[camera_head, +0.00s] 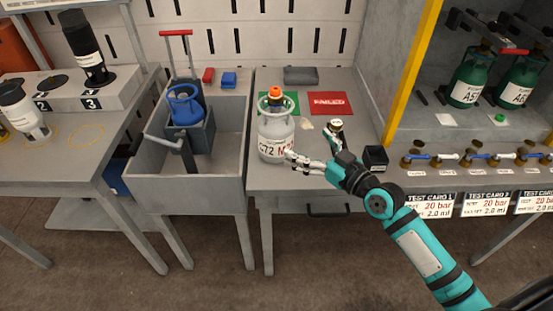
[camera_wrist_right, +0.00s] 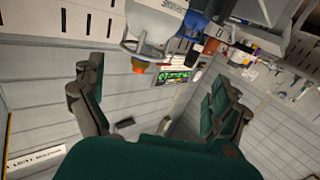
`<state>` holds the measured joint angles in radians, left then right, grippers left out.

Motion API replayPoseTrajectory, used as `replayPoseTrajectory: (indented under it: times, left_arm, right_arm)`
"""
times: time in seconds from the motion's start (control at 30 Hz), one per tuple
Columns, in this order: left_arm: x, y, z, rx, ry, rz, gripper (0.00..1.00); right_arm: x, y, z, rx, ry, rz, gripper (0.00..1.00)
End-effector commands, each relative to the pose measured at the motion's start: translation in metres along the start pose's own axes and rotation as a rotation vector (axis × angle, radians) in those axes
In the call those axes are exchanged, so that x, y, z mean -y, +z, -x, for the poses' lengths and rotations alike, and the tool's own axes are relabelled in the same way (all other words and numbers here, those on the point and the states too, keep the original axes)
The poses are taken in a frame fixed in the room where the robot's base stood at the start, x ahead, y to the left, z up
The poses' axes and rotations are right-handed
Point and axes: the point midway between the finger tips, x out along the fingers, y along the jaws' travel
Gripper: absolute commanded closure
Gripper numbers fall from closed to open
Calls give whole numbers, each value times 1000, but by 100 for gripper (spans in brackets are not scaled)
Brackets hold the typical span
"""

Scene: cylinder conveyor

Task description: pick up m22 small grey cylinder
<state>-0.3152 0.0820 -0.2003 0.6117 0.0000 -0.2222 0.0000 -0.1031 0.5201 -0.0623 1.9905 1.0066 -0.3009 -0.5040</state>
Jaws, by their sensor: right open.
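The small grey cylinder (camera_head: 276,141) stands upright on the middle table, near its left edge. It has a ring collar, an orange top and a label reading "C72 M…"; the rest of the label is hidden by my gripper. My right gripper (camera_head: 312,143) is open just right of the cylinder, with one finger in front of its lower right side. I cannot tell whether they touch. In the right wrist view the cylinder (camera_wrist_right: 153,22) appears upside down at the top edge, beyond the open fingers (camera_wrist_right: 155,105), with nothing between them. My left gripper is not in view.
The middle table (camera_head: 262,182) also bears a red "FAILED" mat (camera_head: 327,103), a green mat partly behind the cylinder and a dark box (camera_head: 375,157). A grey sink (camera_head: 150,177) with a blue cylinder (camera_head: 185,107) stands left. A yellow post (camera_head: 413,70) and valve shelf stand right.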

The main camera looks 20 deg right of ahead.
Motion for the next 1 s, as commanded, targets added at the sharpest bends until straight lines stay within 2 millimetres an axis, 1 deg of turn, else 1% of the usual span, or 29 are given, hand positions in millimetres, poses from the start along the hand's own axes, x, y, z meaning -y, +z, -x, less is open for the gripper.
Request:
replayPoseTrajectory:
  times: [0.03,0.07,0.17,0.27,0.3,0.6,0.73,0.93,1.0]
  left_arm:
    - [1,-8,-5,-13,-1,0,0]
    - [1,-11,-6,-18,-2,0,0]
    - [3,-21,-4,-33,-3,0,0]
    - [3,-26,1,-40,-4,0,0]
    - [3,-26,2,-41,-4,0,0]
    - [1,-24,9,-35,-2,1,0]
    - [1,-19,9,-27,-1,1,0]
    - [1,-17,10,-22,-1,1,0]
    - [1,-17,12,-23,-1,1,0]
  right_arm:
    - [-9,7,8,-15,36,4,0]
    - [-13,8,10,-22,51,7,0]
    - [-20,6,8,-36,74,10,0]
    - [-21,2,-9,-40,75,9,0]
    - [-22,2,-18,-39,74,8,0]
    - [-25,1,-82,-37,71,8,0]
    - [-27,2,-100,-35,71,9,0]
    - [-27,2,-112,-34,69,9,0]
    - [-27,1,-121,-34,70,8,0]
